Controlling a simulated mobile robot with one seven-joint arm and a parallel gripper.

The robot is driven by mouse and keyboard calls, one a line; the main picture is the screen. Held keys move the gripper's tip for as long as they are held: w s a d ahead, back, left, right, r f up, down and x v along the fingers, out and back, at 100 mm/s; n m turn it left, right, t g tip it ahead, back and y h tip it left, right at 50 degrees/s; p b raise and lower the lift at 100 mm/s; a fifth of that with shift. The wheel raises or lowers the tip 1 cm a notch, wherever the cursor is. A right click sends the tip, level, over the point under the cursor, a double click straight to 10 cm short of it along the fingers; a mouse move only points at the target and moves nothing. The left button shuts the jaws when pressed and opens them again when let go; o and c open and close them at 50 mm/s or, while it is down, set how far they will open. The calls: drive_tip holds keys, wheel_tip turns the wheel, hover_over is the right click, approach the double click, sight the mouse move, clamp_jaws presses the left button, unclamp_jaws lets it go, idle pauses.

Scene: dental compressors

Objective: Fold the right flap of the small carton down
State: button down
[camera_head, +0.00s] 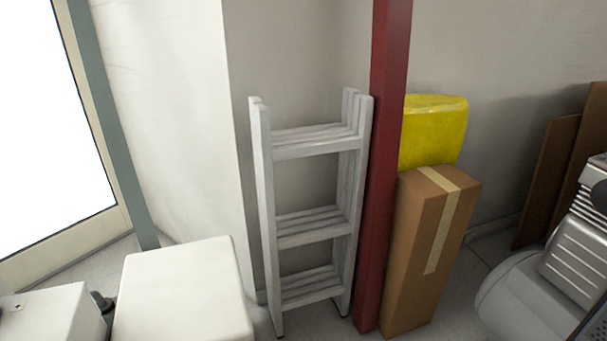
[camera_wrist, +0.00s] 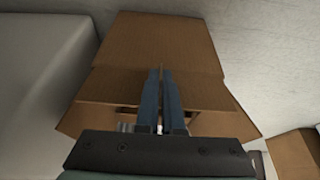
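A brown cardboard carton (camera_wrist: 190,90) with spread flaps fills the middle of the wrist view. A broad flap (camera_wrist: 165,40) reaches toward the top of that picture. More cardboard panels slope out at lower left (camera_wrist: 72,120) and lower right (camera_wrist: 238,122); I cannot tell for sure which one is the right flap. My gripper (camera_wrist: 162,72) has its two blue fingers close together over the carton, with nothing seen between them. I cannot tell whether the fingertips touch the cardboard. The gripper body hides the near part of the carton. My gripper and this carton are not recognizable in the head view.
In the head view, a white shelf ladder (camera_head: 305,215) stands by a red post (camera_head: 385,150). A tall taped carton (camera_head: 415,255) and a yellow object (camera_head: 432,130) are right of it. A grey machine (camera_head: 525,300) is at far right. A pale wall borders the carton in the wrist view.

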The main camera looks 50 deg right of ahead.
drive_tip(key=shift+r, duration=0.1)
idle(0.3)
drive_tip(key=p, duration=0.1)
drive_tip(key=h+p, duration=0.1)
drive_tip(key=shift+w+a+r+g+p, duration=0.2)
drive_tip(key=shift+a+r+g+p, duration=0.1)
drive_tip(key=shift+r+p, duration=0.05)
drive_tip(key=h+p, duration=0.1)
drive_tip(key=a+g+h+p, duration=0.1)
drive_tip(key=p, duration=0.1)
drive_tip(key=shift+w+r, duration=0.3)
drive_tip(key=shift+w+a+f+g+h+p, duration=0.1)
drive_tip(key=shift+w+a+g+h+p, duration=0.15)
drive_tip(key=shift+g+h+p, duration=0.25)
drive_tip(key=shift+w+a+f+g+h+p, duration=0.1)
drive_tip(key=shift+a+g+h+p, duration=0.3)
drive_tip(key=shift+h, duration=0.3)
drive_tip(key=a+f+g+h+b, duration=0.1)
drive_tip(key=g+h+b, duration=0.1)
drive_tip(key=b, duration=0.3)
drive_tip(key=w+a+f+g+h+b, duration=0.1)
drive_tip(key=g+h+b, duration=0.1)
drive_tip(key=h+b, duration=0.2)
drive_tip(key=w+a+f+g+h+b, duration=0.1)
drive_tip(key=h+b, duration=0.3)
drive_tip(key=b, duration=0.2)
drive_tip(key=shift+w+a+g, duration=0.15)
drive_tip(key=shift+a+g, duration=0.1)
drive_tip(key=shift+g, duration=0.15)
drive_tip(key=shift+b, duration=0.45)
